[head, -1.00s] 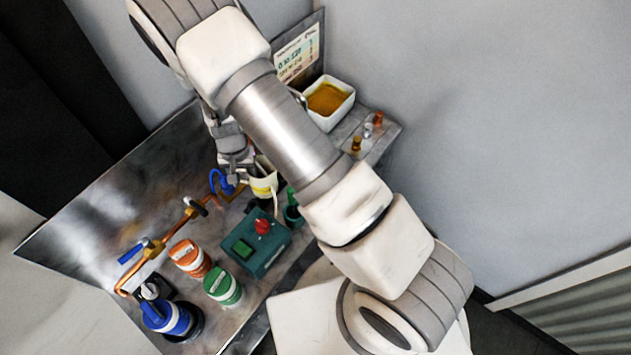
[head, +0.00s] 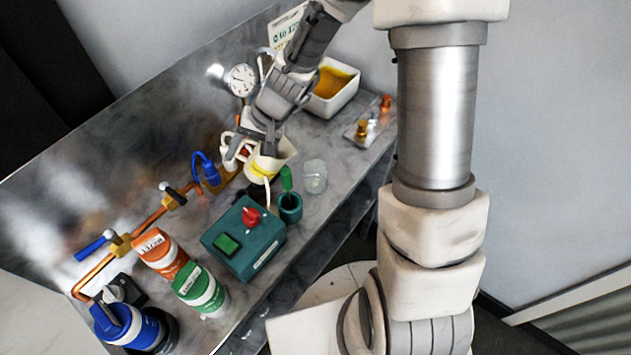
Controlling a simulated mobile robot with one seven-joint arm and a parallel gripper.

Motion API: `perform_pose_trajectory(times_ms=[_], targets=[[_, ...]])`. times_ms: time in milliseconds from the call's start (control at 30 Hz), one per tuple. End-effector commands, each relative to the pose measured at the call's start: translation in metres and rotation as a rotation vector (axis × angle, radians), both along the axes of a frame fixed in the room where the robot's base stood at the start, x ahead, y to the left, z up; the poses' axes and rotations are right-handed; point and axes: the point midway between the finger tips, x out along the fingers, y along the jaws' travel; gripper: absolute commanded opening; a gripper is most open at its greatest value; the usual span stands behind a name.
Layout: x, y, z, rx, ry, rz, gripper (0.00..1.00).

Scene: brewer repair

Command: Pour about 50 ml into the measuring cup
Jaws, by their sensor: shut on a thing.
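My gripper (head: 252,138) is shut on a cream jug (head: 275,155) with a yellow band, at its left side near the handle. The jug is over the middle of the metal bench and looks tilted somewhat. I cannot tell whether its base touches the bench or what is inside. A clear cup, which looks like the measuring cup (head: 315,177), stands upright on the bench just right of the jug, apart from it. It looks empty, but any marks are too small to read.
A teal box (head: 244,240) with a red knob and a teal pot (head: 290,208) with a green-handled tool stand in front. A white basin (head: 333,88) of amber liquid is behind. Copper pipe with valves (head: 173,196) runs left.

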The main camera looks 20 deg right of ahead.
Motion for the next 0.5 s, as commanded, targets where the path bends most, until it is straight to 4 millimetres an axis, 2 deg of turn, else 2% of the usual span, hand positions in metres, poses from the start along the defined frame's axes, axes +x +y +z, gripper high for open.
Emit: perform_pose_trajectory(times_ms=[33,333,367,500], targets=[[0.001,-0.005,-0.006,0.026,-0.011,-0.007,0.0],[-0.005,-0.022,-0.003,0.247,-0.077,-0.011,0.0],[-0.005,-0.02,0.005,0.254,-0.079,-0.005,0.0],[-0.006,-0.021,0.012,0.284,-0.088,-0.004,0.0]])
